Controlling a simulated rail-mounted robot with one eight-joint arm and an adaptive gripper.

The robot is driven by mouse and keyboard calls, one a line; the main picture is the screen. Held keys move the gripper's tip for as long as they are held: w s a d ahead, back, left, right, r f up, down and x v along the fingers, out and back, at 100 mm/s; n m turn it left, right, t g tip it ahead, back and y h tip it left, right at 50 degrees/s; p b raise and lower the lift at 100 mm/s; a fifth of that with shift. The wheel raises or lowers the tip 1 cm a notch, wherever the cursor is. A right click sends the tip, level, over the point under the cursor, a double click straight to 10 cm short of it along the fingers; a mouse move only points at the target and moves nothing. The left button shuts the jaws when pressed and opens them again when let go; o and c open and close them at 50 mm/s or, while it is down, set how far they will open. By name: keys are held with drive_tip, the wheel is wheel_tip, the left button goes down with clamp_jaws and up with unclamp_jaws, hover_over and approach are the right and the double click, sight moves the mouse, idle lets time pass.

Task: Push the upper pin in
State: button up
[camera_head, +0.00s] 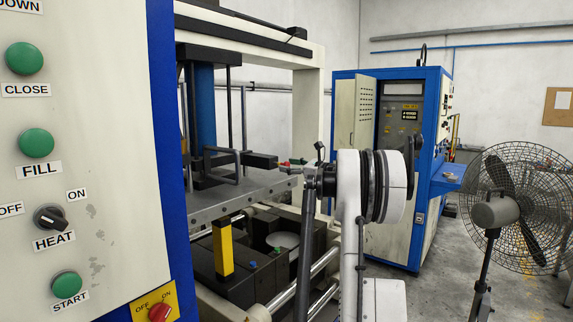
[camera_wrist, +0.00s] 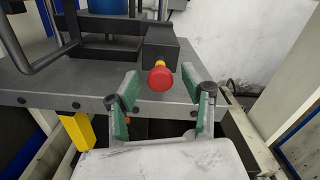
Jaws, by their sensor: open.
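The upper pin (camera_wrist: 160,78) has a round red knob on a short yellow stem. It sticks out of a dark block (camera_wrist: 174,46) above the grey press plate (camera_wrist: 52,84) in the wrist view. My gripper (camera_wrist: 159,74) is open, its green-padded fingers on either side of the knob, with visible gaps. I cannot tell whether its tips reach past the knob. In the head view, my gripper (camera_head: 292,167) is close to the end of the dark block (camera_head: 262,160), and the pin is mostly hidden there.
A yellow post (camera_head: 223,249) stands under the plate's edge. Dark bent bars (camera_wrist: 42,50) rise on the left of the plate. A control panel (camera_head: 75,150) fills the left of the head view. A blue cabinet (camera_head: 430,200) and a fan (camera_head: 520,205) stand on the right.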

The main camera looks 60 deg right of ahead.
drive_tip(key=shift+w, duration=0.75)
drive_tip(key=shift+c, duration=0.3)
clamp_jaws()
